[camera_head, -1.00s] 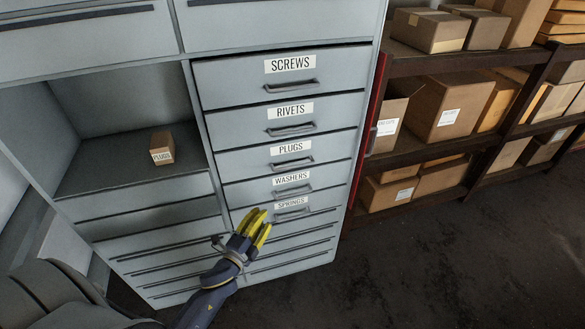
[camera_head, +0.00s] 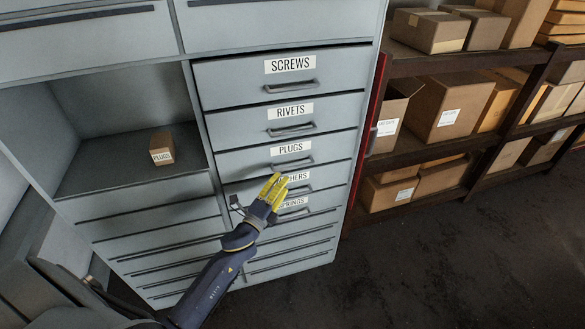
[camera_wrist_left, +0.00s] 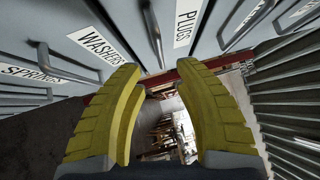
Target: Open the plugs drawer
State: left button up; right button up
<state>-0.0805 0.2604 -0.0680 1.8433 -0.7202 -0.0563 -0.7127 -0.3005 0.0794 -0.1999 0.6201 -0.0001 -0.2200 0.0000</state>
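The plugs drawer (camera_head: 256,159) is the third labelled drawer from the top, closed flush in the grey cabinet. Its dark bar handle (camera_head: 292,162) sits under the PLUGS label. In the left wrist view the plugs handle (camera_wrist_left: 153,36) stands beyond and above the fingertips, near the middle. My left gripper (camera_head: 274,186) is in front of the washers drawer (camera_head: 240,188), just below the plugs handle. It partly covers the washers label. In the left wrist view its two yellow fingers (camera_wrist_left: 163,74) are apart with nothing between them. My right gripper is not in view.
The screws (camera_head: 230,72) and rivets (camera_head: 235,122) drawers are closed above; the springs drawer (camera_head: 238,212) is closed below. A small box labelled PLUGS (camera_head: 162,149) sits in the open compartment at left. Shelves with cardboard boxes (camera_head: 448,105) stand at right. The floor (camera_head: 450,265) in front is clear.

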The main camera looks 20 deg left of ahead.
aim_at(292, 167)
pick_arm(q)
jog(key=shift+w+d+r, duration=0.1)
jog(key=shift+w+r, duration=0.1)
jog(key=shift+w, duration=1.1)
jog(key=shift+w+d+r, duration=0.15)
jog(key=shift+w, duration=1.15)
jog(key=shift+w+d+r, duration=0.1)
jog(key=shift+w+r, duration=0.1)
jog(key=shift+w, duration=1.1)
grip_shut()
